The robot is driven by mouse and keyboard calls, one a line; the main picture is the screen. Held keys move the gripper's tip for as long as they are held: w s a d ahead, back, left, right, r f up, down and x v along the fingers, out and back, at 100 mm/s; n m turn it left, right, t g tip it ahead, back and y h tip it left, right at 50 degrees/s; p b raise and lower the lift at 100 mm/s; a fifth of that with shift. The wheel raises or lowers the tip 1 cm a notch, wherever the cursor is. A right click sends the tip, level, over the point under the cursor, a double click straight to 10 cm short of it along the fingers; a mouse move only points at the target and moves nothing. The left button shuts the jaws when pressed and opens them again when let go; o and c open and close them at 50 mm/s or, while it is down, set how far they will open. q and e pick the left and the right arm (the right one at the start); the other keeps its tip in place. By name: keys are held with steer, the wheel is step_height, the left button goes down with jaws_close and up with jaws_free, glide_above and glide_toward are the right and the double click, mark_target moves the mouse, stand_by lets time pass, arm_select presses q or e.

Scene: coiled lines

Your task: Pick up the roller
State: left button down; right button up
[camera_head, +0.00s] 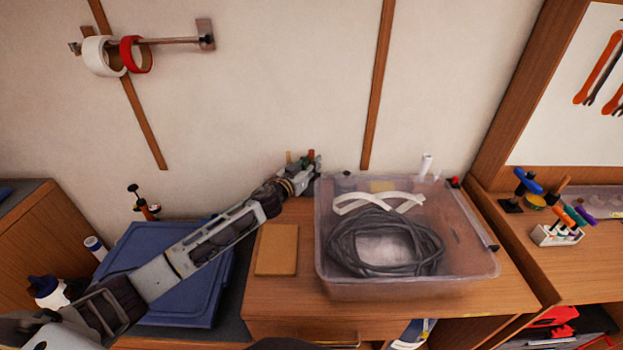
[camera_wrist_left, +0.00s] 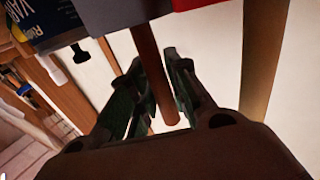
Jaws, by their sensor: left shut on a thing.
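My left gripper (camera_head: 308,168) reaches past the far left corner of the clear tub, near the wall. In the left wrist view my left gripper (camera_wrist_left: 157,64) is shut on a brown rod-like handle (camera_wrist_left: 147,50). The handle runs up from between the fingers toward a grey part (camera_wrist_left: 112,12) at the top edge. I take the handle to be the roller's, but its head cannot be made out clearly. In the head view only a small reddish-brown bit shows at the fingers. My right gripper is not in view.
The clear tub (camera_head: 400,290) with coiled dark cable (camera_head: 383,245) stands on the wooden cabinet, right of my arm. A tan block (camera_head: 277,249) and a blue lid (camera_head: 150,245) lie near my forearm. A rail with tape rolls (camera_head: 103,57) is on the wall.

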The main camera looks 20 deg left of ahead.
arm_select(q)
steer(key=shift+r, duration=0.4)
step_height(320, 180, up, 8)
steer(key=shift+f+p, duration=0.1)
steer(key=shift+p, duration=0.65)
steer(key=shift+r, duration=0.7)
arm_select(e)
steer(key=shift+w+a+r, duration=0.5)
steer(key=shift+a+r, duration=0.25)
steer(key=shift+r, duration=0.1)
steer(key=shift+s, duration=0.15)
